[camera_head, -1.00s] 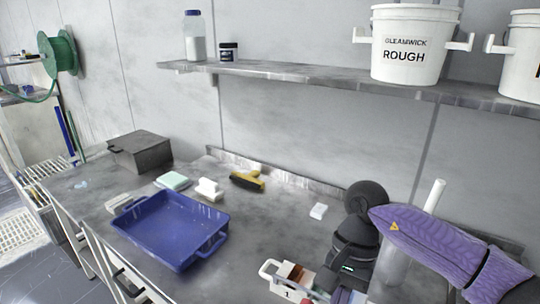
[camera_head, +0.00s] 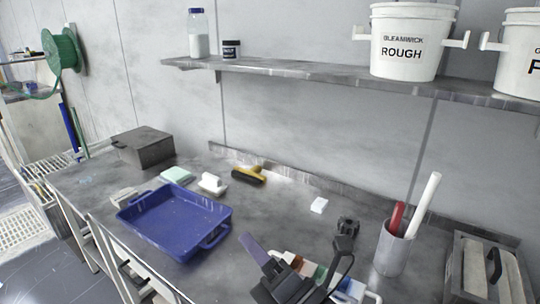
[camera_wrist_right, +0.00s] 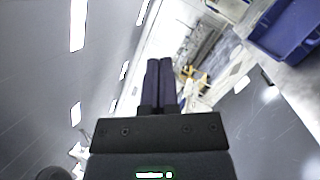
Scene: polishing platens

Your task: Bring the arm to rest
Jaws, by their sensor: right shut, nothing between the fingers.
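My right gripper (camera_head: 246,240) is low in the head view, with dark purple fingers together and a black body at the bottom edge. It appears near the blue tray's right side, in front of a caddy. In the right wrist view its two fingers (camera_wrist_right: 159,62) lie side by side, with nothing held between them. The rest of the right arm is out of the head view. My left gripper is not in view.
A blue tray (camera_head: 145,225) lies on the grey bench (camera_head: 285,215). A caddy with coloured items (camera_head: 300,264) is partly hidden. A metal cup (camera_head: 393,250) with red and white rods stands right, beside a grey case (camera_head: 476,275). Buckets (camera_head: 405,52) stand on the shelf (camera_head: 290,69).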

